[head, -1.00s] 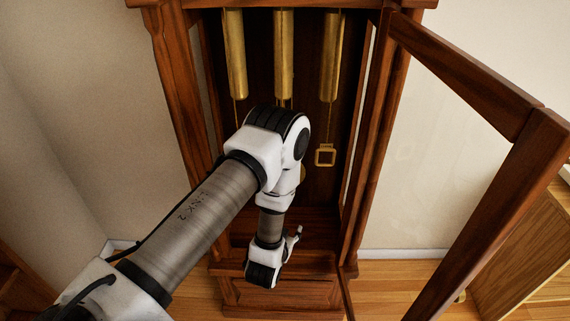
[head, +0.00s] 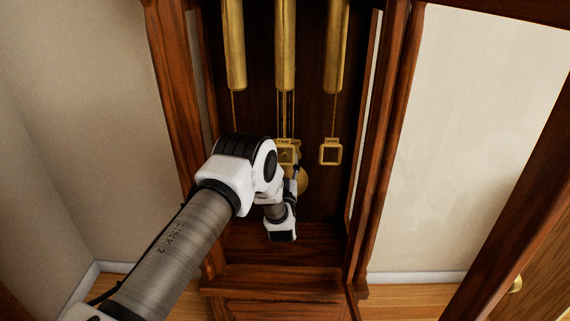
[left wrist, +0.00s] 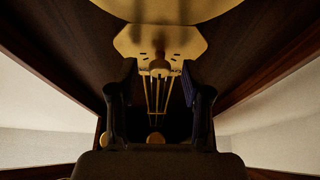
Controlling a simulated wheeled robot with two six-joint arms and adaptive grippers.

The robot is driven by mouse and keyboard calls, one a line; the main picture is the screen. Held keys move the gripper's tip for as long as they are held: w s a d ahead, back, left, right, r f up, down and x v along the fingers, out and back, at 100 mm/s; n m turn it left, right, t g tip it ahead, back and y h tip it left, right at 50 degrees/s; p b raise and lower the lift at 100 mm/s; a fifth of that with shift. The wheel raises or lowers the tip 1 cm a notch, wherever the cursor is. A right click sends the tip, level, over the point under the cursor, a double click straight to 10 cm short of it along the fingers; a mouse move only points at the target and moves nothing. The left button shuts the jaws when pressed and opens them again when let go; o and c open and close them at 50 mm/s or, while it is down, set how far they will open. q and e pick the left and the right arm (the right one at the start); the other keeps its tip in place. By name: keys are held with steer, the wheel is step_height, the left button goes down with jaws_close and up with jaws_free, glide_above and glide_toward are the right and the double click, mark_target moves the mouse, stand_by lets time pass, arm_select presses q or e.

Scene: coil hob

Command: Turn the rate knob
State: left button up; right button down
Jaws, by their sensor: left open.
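A small brass knob (left wrist: 160,66), which looks to be the rate knob, stands out at this plate's lower edge. My left gripper (left wrist: 158,75) is open, with one dark finger on each side of the knob. I cannot tell whether they touch it. In the head view the gripper (head: 293,174) is small and partly hidden.
Brass weights (head: 285,45) hang above on cords. A square brass pull (head: 331,152) hangs to the right of the gripper. The case's right post (head: 387,130) and left post (head: 175,110) flank my arm. The open door frame (head: 520,220) stands at far right.

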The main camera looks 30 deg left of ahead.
arm_select(q)
jaws_close()
steer(key=n+g+y+b, duration=0.1)
steer(key=n, duration=0.1)
steer(key=n+g+y+b, duration=0.1)
steer(key=n, duration=0.2)
steer(key=n+g+y+b, duration=0.1)
steer(key=n, duration=0.2)
steer(key=shift+w+d+b, duration=0.2)
steer(key=shift+b, duration=0.2)
steer(key=shift+a, duration=0.1)
jaws_free()
steer(key=v, duration=1.2)
